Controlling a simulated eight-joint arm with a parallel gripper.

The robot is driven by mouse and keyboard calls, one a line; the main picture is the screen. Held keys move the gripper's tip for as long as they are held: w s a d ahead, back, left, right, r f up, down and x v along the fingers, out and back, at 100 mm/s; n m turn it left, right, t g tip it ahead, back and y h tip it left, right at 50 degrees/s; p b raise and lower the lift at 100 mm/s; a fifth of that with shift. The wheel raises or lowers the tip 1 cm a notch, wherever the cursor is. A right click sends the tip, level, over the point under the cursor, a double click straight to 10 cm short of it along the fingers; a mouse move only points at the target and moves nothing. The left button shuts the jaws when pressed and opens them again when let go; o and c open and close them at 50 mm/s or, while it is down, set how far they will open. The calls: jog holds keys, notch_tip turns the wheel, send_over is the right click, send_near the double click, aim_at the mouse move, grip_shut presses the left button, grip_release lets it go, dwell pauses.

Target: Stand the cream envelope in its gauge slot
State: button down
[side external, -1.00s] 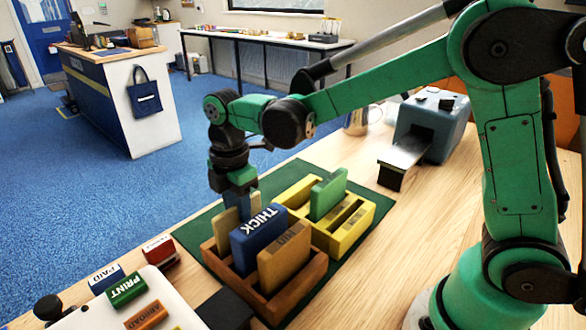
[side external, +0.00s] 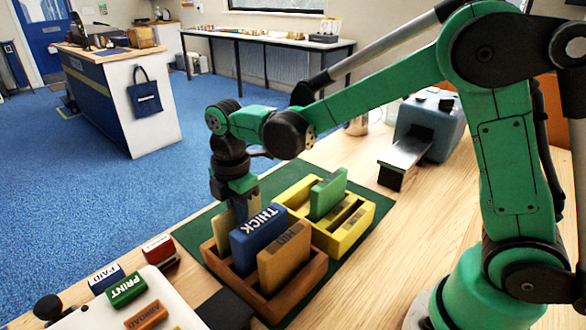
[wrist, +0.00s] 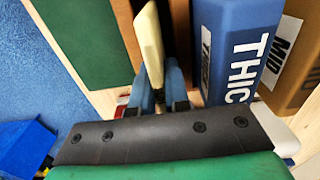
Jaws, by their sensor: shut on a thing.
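The cream envelope (wrist: 150,45) is a thin pale slab, gripped between the blue fingers of my gripper (wrist: 160,92) in the wrist view. In the side view my gripper (side external: 241,204) is low over the far left end of the wooden rack (side external: 283,304), and the envelope (side external: 224,224) shows upright there, beside the blue THICK block (side external: 257,240). Its lower edge is hidden by the rack wall and the fingers. The yellow slotted gauge (side external: 340,243) stands behind the rack; a green block (side external: 328,194) is upright in one slot, and other slots are empty.
A brown MID block (side external: 284,259) stands in the rack's front. Several stamps, including a green PRINT one (side external: 126,289), sit at the lower left. A grey-blue machine (side external: 430,125) stands at the back right. The green mat (side external: 195,228) has bare room left of the rack.

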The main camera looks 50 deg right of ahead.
jog(key=shift+r, duration=2.4)
jog(key=shift+r, duration=0.3)
notch_tip(320, 180, up, 7)
jog(key=s+d, duration=0.5)
jog(key=d, duration=0.5)
jog(key=s+d, duration=0.6)
notch_tip(320, 180, down, 7)
jog(key=shift+s, duration=0.15)
jog(key=shift+f, duration=0.4)
